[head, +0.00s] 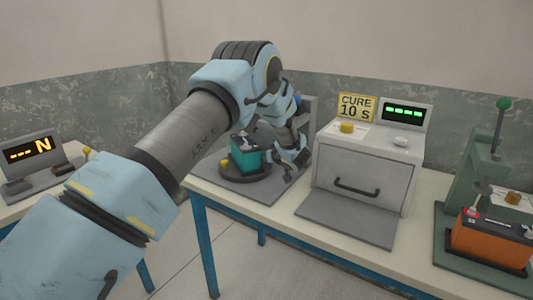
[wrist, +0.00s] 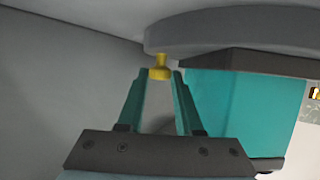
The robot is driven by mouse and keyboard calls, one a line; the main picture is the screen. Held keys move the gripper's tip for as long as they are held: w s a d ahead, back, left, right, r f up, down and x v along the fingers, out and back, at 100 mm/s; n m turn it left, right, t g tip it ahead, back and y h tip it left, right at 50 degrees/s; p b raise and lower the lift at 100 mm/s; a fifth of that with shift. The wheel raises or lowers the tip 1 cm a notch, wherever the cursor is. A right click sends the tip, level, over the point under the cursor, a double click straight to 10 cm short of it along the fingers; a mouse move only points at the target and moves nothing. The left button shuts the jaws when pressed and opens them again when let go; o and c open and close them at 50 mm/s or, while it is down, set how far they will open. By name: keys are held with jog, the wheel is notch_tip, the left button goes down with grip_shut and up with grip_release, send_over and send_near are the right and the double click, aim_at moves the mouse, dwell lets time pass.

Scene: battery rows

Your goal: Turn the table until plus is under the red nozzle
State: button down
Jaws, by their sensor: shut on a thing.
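A teal battery (head: 245,158) sits upright on a round dark turntable (head: 243,179) at the left end of the bench in the head view. In the wrist view, the picture is upside down, with the turntable's rim (wrist: 230,30) at the top and the teal battery (wrist: 245,105) below it. A small yellow peg (wrist: 159,66) sticks out at the rim. My gripper (wrist: 161,75) is shut on this peg, with one teal finger on each side. My arm covers much of the station, and I cannot see the red nozzle or tell the battery's plus post.
A green press (head: 478,160) with an orange battery (head: 490,240) is at far right.

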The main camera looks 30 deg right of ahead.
jog(key=shift+w+d+n+y, duration=0.15)
jog(key=shift+w+n+y, duration=0.55)
jog(key=shift+n+y, duration=0.4)
jog(key=shift+w, duration=0.1)
jog(key=c, duration=0.6)
grip_release()
jog(key=b+v, duration=0.2)
jog(key=v, duration=0.9)
jog(key=shift+d, duration=0.15)
